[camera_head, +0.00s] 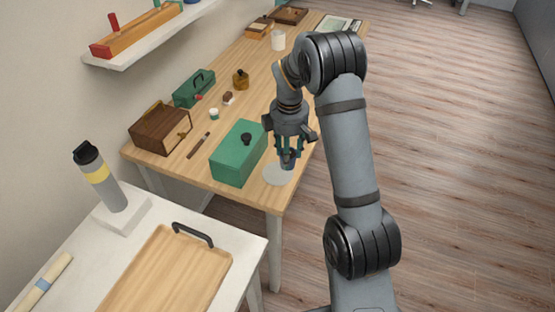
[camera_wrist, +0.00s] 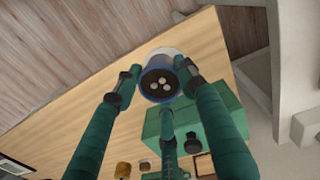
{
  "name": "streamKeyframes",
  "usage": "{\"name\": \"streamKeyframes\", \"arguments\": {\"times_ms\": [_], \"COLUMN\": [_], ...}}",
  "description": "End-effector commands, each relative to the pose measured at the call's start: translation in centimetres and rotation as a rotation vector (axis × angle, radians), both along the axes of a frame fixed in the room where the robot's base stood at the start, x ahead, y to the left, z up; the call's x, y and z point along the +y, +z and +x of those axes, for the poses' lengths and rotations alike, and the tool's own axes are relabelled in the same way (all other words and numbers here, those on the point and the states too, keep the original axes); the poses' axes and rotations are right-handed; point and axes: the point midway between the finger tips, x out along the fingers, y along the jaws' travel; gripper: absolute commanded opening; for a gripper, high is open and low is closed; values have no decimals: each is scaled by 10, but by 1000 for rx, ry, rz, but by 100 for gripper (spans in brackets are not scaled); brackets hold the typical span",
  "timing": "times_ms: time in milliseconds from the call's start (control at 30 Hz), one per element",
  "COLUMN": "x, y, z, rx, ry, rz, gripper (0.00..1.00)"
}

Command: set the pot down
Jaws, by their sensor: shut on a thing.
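My gripper (camera_head: 290,150) points down over the near right corner of the wooden table, shut on a small blue pot (camera_wrist: 151,94). In the head view the fingers mostly hide the dark pot (camera_head: 289,160). A pale round disc (camera_head: 274,176) lies on the table below and slightly left of the pot; part of it shows behind the pot in the wrist view (camera_wrist: 166,51). I cannot tell whether the pot touches the disc.
A green box with a black knob (camera_head: 231,163) stands close left of my gripper. A wooden box (camera_head: 155,132), a green case (camera_head: 194,88) and small items stand farther left and back. The table's right edge is close. A white table (camera_head: 245,246) with a tray is in front.

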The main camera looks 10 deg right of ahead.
Motion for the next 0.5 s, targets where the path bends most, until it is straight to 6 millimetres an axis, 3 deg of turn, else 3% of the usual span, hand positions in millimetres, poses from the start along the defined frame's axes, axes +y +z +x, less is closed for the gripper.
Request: {"name": "streamKeyframes", "arguments": {"times_ms": [200, 367, 500], "x": [21, 25, 24], "y": [-19, -27, -47], "z": [27, 32, 31], "rx": [0, 1, 4], "ry": [-2, -3, -3], "rz": [0, 0, -1], "gripper": [8, 8, 8]}}
